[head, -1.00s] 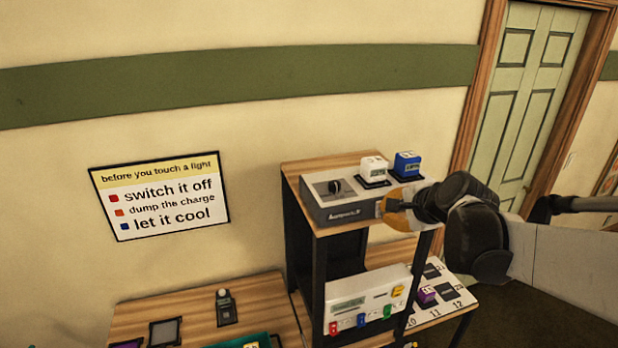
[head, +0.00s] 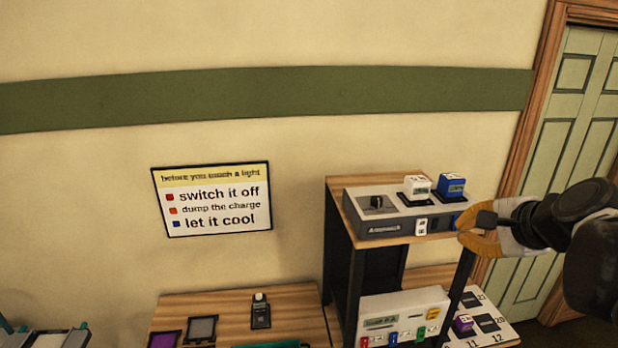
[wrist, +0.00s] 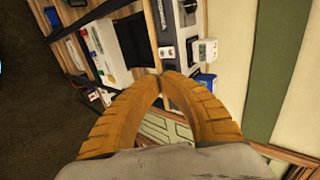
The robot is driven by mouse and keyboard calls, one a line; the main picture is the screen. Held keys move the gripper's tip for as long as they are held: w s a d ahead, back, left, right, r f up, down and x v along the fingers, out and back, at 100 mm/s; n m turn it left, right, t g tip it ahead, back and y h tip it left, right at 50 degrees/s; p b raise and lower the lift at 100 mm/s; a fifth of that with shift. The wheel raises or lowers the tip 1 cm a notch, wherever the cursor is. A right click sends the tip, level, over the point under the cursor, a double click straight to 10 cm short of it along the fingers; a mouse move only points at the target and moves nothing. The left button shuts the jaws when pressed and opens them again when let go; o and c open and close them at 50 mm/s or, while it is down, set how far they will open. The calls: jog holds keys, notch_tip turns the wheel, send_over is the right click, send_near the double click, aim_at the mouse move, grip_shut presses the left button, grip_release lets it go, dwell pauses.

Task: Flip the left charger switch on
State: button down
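The charger (head: 385,229) is a grey box with a black knob on the upper shelf. A white battery (head: 418,187) and a blue battery (head: 451,186) stand on dark pads on its top. A small white switch (head: 421,227) shows on its front face, left of a darker patch; its on or off position is too small to tell. The charger also shows in the wrist view (wrist: 183,62). My gripper (head: 464,228), with orange padded fingers, is at the right end of the charger's front, right of the white switch. Its fingertips meet with nothing between them in the wrist view (wrist: 160,76).
A lower shelf holds a white box (head: 405,312) with coloured tabs and a numbered board (head: 495,338) with a purple block. A wooden table (head: 285,310) stands to the left. A sign (head: 212,200) hangs on the wall; a green door (head: 570,150) is at right.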

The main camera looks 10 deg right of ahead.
jog(key=shift+f+g+b, duration=0.5)
jog(key=shift+f+b, duration=0.15)
jog(key=shift+f, duration=0.15)
send_near(421, 238)
notch_tip(421, 238, down, 2)
jog(key=w, duration=0.1)
jog(key=w+f+p, duration=0.1)
jog(key=w, duration=0.1)
jog(key=w+f, duration=0.1)
jog(key=shift+w, duration=0.15)
jog(key=shift+f, duration=0.1)
jog(key=shift+f, duration=0.1)
